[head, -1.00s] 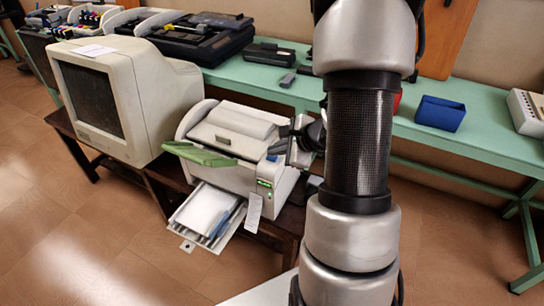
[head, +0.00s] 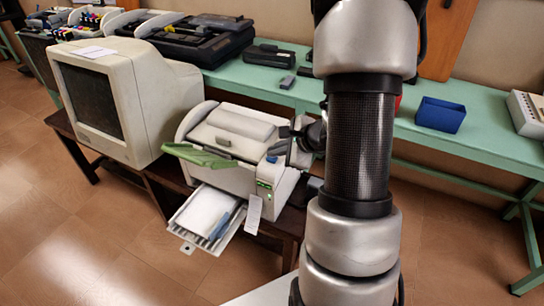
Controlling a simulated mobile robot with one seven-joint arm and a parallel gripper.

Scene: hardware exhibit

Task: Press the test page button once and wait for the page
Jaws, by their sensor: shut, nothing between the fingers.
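The white printer (head: 230,155) stands on a dark table beside the old monitor. Its front control panel (head: 264,186) has small green lights, and a paper tag (head: 254,214) hangs below it. Individual buttons are too small to tell apart. A blue part (head: 271,158) sits on the printer's top right corner. The pulled-out tray (head: 184,232) holds white paper and a blue item. My gripper (head: 285,143) is at the printer's upper right, close to the blue part, and is shut and empty. I cannot tell whether it touches the printer. My arm hides the area to the right.
A beige monitor (head: 125,100) stands close left of the printer. A green bench (head: 470,143) runs behind, with a blue box (head: 440,114), a black device (head: 268,55) and several machines. A green flap (head: 200,157) juts from the printer's left. The floor in front is clear.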

